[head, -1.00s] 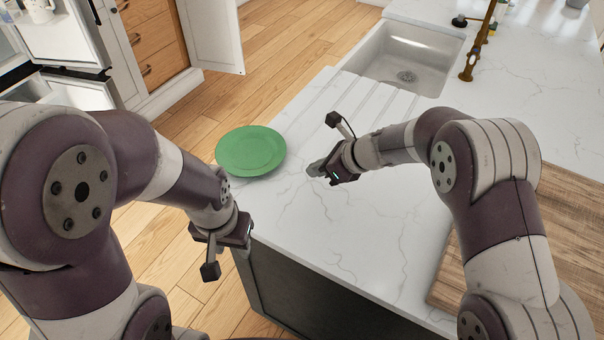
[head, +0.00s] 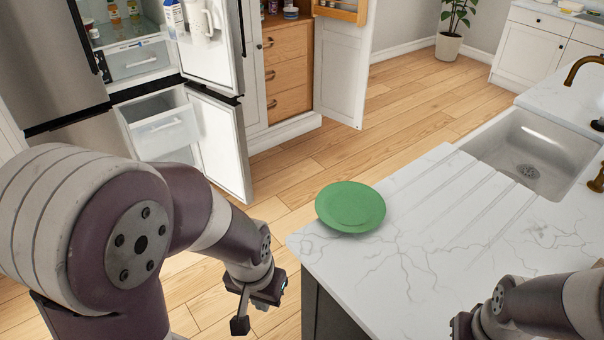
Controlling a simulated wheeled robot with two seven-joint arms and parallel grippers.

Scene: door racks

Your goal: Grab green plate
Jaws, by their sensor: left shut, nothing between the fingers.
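The green plate (head: 350,207) lies flat at the far left corner of the white marble counter (head: 440,270), with its rim reaching past the counter edge. My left gripper (head: 270,289) is shut and empty. It hangs over the floor, left of and nearer than the plate, clear of the counter corner. My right gripper (head: 467,324) is at the bottom right over the counter, partly cut off by the picture's edge, and its fingers cannot be made out. Neither gripper touches the plate.
A sink (head: 530,150) is set into the counter beyond grooved drain lines. An open fridge (head: 150,100) stands at the upper left, beside an open wooden-drawer cabinet (head: 287,75). A potted plant (head: 450,40) stands at the back. Counter right of the plate is clear.

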